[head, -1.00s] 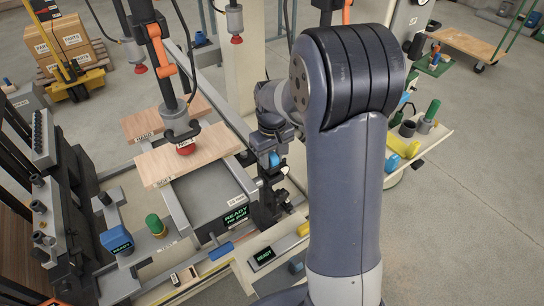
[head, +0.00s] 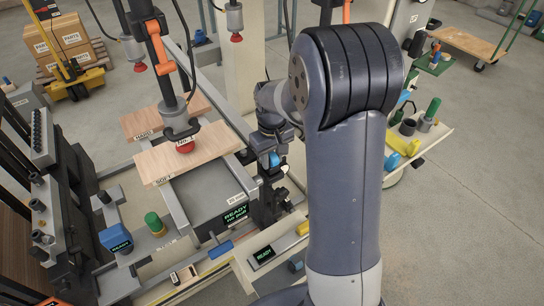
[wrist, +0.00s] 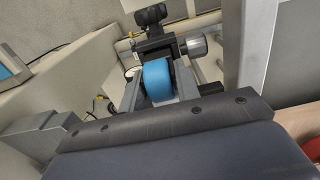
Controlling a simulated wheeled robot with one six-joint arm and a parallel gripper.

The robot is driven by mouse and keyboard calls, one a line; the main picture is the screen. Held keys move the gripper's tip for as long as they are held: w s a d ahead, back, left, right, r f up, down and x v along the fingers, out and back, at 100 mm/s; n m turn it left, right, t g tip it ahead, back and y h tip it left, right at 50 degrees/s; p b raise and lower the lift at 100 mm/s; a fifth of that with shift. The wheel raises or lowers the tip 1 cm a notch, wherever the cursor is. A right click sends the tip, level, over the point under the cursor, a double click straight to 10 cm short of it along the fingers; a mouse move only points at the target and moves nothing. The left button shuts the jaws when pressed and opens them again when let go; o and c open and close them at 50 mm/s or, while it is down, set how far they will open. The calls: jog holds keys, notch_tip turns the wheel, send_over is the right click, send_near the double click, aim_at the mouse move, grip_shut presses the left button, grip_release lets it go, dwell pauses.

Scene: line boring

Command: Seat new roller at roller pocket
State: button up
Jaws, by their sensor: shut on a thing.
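A blue roller (wrist: 157,80) shows in the wrist view between the two grey fingers of my gripper (wrist: 158,94), which is shut on it. Just beyond it is a black bracket with a knob (wrist: 152,18) and a grey metal cylinder (wrist: 193,47). In the head view my gripper (head: 273,152) points down at the right side of the machine frame, with the blue roller (head: 275,160) small at its tip, above a black fixture (head: 268,208). The pocket is hidden, and I cannot tell whether the roller touches it.
Wooden boards (head: 187,152) lie across the frame left of my gripper, under a red suction cup (head: 185,146). A grey box with a READY display (head: 236,214) stands close by. A side shelf (head: 432,138) holds green and yellow parts. Open floor lies right.

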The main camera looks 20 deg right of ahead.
jog(key=shift+f+b, duration=0.8)
jog(key=shift+f, duration=0.45)
jog(key=o, duration=1.1)
jog(key=shift+r, duration=0.1)
jog(key=shift+r+p, duration=3.15)
jog(key=shift+r, duration=0.85)
jog(key=shift+f, duration=0.15)
notch_tip(320, 180, down, 8)
jog(key=b, duration=0.6)
